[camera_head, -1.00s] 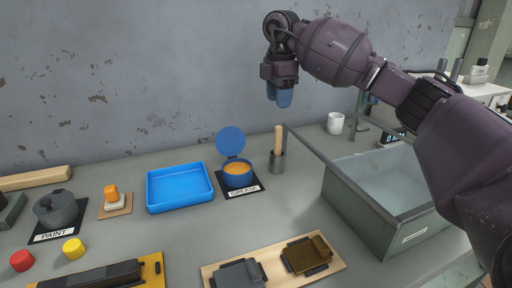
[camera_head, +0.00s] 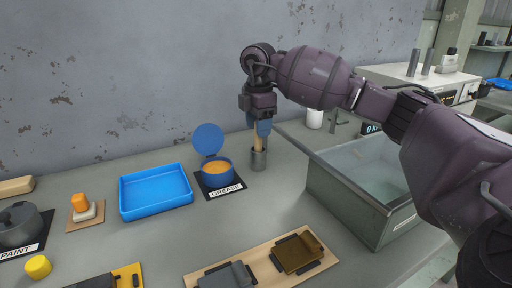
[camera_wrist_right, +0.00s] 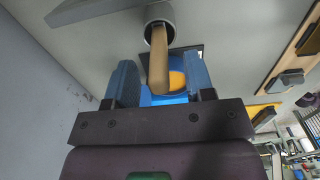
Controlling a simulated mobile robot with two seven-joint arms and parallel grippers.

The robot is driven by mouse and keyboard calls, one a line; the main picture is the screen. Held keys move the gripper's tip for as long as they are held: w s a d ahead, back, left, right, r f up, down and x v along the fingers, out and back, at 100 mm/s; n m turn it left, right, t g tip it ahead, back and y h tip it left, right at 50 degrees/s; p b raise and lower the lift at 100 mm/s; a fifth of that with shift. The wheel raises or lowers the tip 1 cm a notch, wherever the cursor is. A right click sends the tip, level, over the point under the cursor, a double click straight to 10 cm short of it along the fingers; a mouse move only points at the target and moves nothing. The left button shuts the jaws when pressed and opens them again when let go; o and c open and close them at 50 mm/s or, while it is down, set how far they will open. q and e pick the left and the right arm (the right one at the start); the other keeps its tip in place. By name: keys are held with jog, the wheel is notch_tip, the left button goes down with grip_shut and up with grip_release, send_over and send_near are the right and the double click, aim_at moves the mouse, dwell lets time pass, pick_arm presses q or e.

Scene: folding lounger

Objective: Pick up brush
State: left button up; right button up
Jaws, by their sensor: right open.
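The brush (camera_head: 257,142) stands upright in a small grey metal cup (camera_head: 259,160); only its wooden handle shows, and its lower end is hidden in the cup. My right gripper (camera_head: 258,126) is over the cup, its blue fingers pointing down at the top of the handle. In the right wrist view the handle (camera_wrist_right: 159,60) lies between the two open fingers (camera_wrist_right: 157,85), with a visible gap on each side. My left gripper is in neither view.
A blue grease pot (camera_head: 215,172) with its lid raised stands left of the cup. A blue tray (camera_head: 156,192) is further left. A large grey metal basin (camera_head: 345,215) is on the right. The wall is behind.

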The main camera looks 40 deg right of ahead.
jog(key=shift+w+f, duration=0.1)
jog(key=shift+f, duration=0.85)
jog(key=shift+r, duration=0.15)
jog(key=c, duration=0.9)
grip_shut()
jog(key=shift+r, duration=0.15)
pick_arm(q)
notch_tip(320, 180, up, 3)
jog(key=p, duration=0.4)
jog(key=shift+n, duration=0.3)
pick_arm(e)
notch_tip(320, 180, up, 20)
jog(key=shift+f, duration=0.2)
